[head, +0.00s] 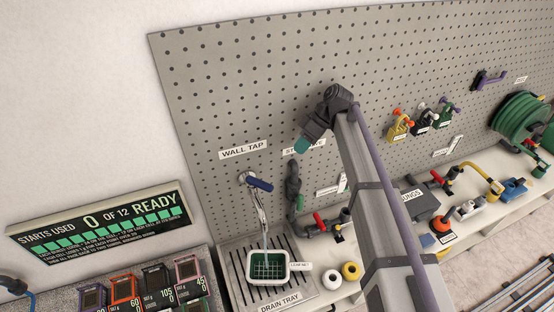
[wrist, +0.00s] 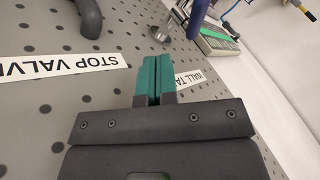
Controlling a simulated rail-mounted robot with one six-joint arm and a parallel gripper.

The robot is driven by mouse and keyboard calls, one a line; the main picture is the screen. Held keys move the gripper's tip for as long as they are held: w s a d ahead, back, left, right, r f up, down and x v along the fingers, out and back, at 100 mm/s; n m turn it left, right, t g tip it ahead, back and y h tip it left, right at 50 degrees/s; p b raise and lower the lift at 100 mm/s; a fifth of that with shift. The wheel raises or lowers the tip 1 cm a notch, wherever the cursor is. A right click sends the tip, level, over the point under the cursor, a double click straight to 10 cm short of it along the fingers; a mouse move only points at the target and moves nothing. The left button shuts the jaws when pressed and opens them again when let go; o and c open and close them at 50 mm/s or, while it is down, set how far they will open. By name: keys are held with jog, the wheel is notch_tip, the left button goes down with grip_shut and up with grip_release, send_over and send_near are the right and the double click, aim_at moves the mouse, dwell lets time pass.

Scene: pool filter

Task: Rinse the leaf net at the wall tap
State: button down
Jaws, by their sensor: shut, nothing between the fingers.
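The wall tap (head: 259,184) has a blue lever and a chrome spout, mounted on the pegboard under its WALL TAP label (head: 243,149). The leaf net (head: 268,265), a white frame with green mesh, sits on the drain tray (head: 291,297) below the spout. A thin pale line between spout and net may be water; I cannot tell surely. My gripper (head: 302,145) is up and right of the tap, near the pegboard, apart from tap and net. In the wrist view its teal fingers (wrist: 152,78) are together and empty. The blue lever (wrist: 197,18) shows beyond them.
A dark stop valve (head: 293,187) hangs just right of the tap, close under my gripper. Red-handled valves, white and yellow rings (head: 351,271) and other fittings fill the shelf to the right. A display panel (head: 95,222) stands at left. The pegboard above the tap is clear.

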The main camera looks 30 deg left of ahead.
aim_at(259, 184)
jog(key=s+a+f+b, duration=0.3)
jog(key=s+f+b, duration=0.4)
jog(key=s+b, duration=0.1)
jog(key=shift+s+a+f+n, duration=0.3)
jog(key=shift+s+a+n, duration=0.1)
jog(key=shift+s, duration=0.1)
